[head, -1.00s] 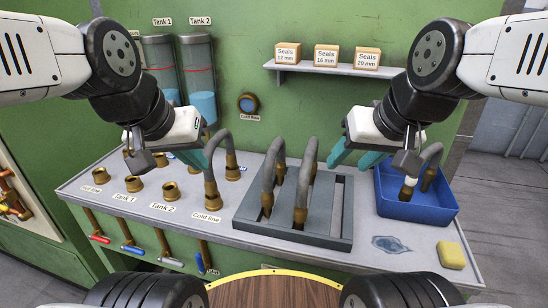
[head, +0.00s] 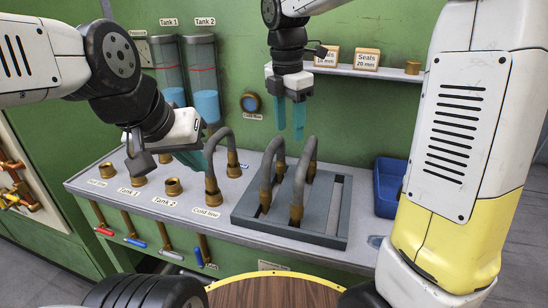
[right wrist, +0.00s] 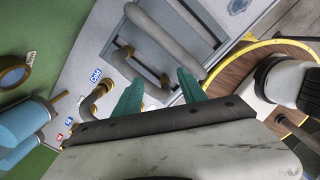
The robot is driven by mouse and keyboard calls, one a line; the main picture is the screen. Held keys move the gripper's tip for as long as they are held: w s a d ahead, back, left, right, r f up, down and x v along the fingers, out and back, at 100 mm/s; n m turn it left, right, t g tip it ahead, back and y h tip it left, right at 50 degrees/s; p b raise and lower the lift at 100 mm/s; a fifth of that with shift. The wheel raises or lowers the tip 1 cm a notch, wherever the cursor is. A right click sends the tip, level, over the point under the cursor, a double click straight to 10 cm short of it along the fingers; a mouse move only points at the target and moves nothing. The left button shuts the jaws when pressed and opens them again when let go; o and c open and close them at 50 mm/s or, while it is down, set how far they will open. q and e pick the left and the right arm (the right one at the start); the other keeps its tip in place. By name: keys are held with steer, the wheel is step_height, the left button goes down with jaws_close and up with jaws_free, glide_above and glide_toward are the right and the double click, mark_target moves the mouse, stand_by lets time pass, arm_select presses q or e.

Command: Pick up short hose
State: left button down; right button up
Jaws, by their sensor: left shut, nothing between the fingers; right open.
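Two grey hoses with brass ends stand as arches in the grey slotted tray (head: 333,205). The left one (head: 267,168) looks the shorter in the right wrist view (right wrist: 147,70), and the right one (head: 300,178) looks longer there (right wrist: 160,35). My right gripper (head: 290,132) is open and empty, fingers down, above and behind the tray hoses. In its wrist view, the short hose lies beyond and between its fingertips (right wrist: 156,80). My left gripper (head: 203,166) is shut and empty, beside the arched hose (head: 218,148) on the cold line fitting.
Brass fittings (head: 173,187) stand on the counter at the left. A blue bin (head: 388,188) is partly hidden by my right arm. A shelf (head: 345,70) with seal boxes and two tanks (head: 203,80) are at the back wall.

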steer(key=w+a+f+n+g+h, duration=0.1)
steer(key=w+a+f+n+h, duration=0.15)
steer(key=a+n, duration=0.35)
step_height(320, 180, down, 8)
steer(key=d+n, duration=0.1)
steer(key=d, duration=0.1)
steer(key=shift+d+f+y, duration=0.15)
steer(key=shift+d+y, duration=0.25)
steer(key=shift+y, duration=0.05)
steer(key=shift+c, duration=0.2)
jaws_close()
